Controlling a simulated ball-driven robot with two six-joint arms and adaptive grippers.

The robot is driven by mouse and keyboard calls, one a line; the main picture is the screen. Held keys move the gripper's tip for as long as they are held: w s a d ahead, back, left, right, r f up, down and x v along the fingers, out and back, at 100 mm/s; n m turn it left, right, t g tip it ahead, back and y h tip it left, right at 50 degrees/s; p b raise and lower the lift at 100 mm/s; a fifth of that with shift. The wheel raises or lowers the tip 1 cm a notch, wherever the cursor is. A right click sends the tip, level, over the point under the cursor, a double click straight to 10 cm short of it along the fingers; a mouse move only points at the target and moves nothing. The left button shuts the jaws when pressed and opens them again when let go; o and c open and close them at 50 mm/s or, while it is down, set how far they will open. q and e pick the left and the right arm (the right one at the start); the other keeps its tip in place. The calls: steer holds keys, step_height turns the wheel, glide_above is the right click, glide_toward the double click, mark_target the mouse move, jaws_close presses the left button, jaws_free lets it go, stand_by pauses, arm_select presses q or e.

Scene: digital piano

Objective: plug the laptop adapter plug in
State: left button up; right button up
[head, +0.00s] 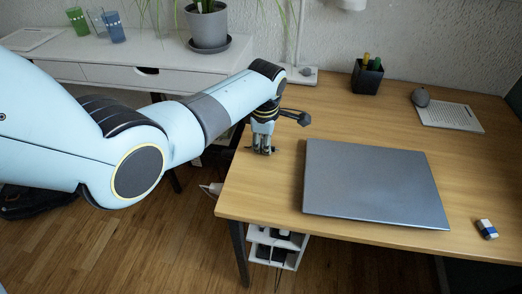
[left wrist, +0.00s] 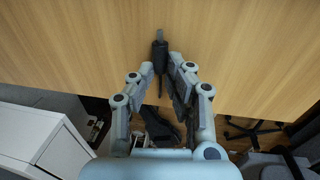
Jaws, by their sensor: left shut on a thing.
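My left gripper (head: 262,150) points down just above the desk's left part, left of the closed grey laptop (head: 375,183). In the left wrist view my left gripper (left wrist: 162,70) is shut on a small dark plug (left wrist: 160,52). The plug's grey tip points up in the picture, away from the gripper, over the wooden desktop. A dark strand runs back from it between the fingers. In the head view the plug is too small to make out. I cannot tell whether the tip touches anything. My right gripper is not in view.
The wooden desk (head: 275,190) has a pen holder (head: 367,76), a mouse (head: 420,97), a notepad (head: 450,116) and an eraser (head: 487,229). A white sideboard (head: 150,60) with a potted plant (head: 208,25) stands behind my arm. A white shelf (head: 275,248) is under the desk.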

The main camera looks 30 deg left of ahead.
mark_target(293, 153)
arm_select(q)
steer(key=shift+d+r, duration=0.1)
stand_by(0.4)
steer(key=shift+w+d+b, duration=0.15)
steer(key=shift+w+d, duration=0.15)
steer(key=shift+d, duration=0.4)
steer(key=shift+w+d+b, duration=0.15)
steer(key=shift+w+d, duration=0.2)
steer(key=shift+d, duration=0.35)
steer(key=shift+w+d+b, duration=0.15)
steer(key=shift+w+d, duration=0.15)
steer(key=shift+d, duration=0.4)
steer(key=shift+w+d, duration=0.15)
steer(key=shift+d, duration=0.25)
steer(key=shift+w+d, duration=0.1)
steer(key=shift+d, duration=0.05)
steer(key=shift+w+d+b, duration=0.2)
steer(key=shift+d+b, duration=0.1)
steer(key=shift+d, duration=0.2)
steer(key=shift+w+d+b, duration=0.2)
steer(key=shift+d+b, duration=0.05)
steer(key=shift+d, duration=0.2)
steer(key=o, duration=0.8)
